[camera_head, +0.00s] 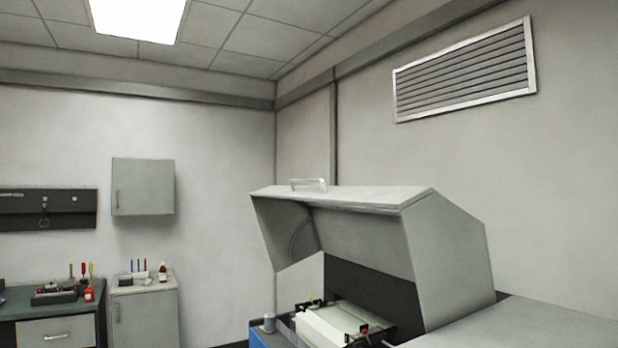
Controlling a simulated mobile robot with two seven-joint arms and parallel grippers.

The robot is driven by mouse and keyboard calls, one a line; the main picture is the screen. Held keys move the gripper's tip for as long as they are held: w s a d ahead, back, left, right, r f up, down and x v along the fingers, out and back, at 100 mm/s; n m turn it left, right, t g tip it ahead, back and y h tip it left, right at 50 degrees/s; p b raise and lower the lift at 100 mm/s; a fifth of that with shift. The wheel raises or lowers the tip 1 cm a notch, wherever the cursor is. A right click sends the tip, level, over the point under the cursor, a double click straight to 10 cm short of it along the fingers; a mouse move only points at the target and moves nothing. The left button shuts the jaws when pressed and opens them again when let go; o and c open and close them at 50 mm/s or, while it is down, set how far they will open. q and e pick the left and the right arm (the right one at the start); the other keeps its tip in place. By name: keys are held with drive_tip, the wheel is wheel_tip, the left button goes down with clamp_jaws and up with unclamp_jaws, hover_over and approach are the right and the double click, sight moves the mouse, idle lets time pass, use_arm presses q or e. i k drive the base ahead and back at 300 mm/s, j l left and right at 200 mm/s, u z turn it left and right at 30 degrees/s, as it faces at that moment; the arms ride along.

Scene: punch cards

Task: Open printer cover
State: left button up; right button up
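The printer cover (355,197) is grey and stands raised, hinged toward the right wall, with its underside and the printer's inside showing. A pale handle (309,185) sits on its upper front edge. Below the cover is the printer's inner bed (343,326), light-coloured with dark fittings. The lower part of the printer is cut off by the picture's bottom edge. Neither of my grippers shows in the head view, and nothing is seen touching the cover or its handle.
A grey flat top (530,328) extends right of the printer. At the left are a green-topped workbench (40,298) with tools and a grey cabinet (145,312) with bottles. A wall cabinet (143,186) hangs above.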

sight(417, 234)
drive_tip(key=i+j+z, duration=0.1)
drive_tip(key=i+j, duration=0.15)
drive_tip(key=i+j+z, duration=0.1)
drive_tip(key=j, duration=0.25)
drive_tip(key=i+j+z, duration=0.1)
drive_tip(key=i+j, duration=0.2)
drive_tip(key=i+j+z, duration=0.25)
drive_tip(key=i+j, duration=0.2)
drive_tip(key=j, duration=0.25)
drive_tip(key=i+j+z, duration=0.1)
drive_tip(key=j, duration=0.3)
drive_tip(key=i, duration=0.05)
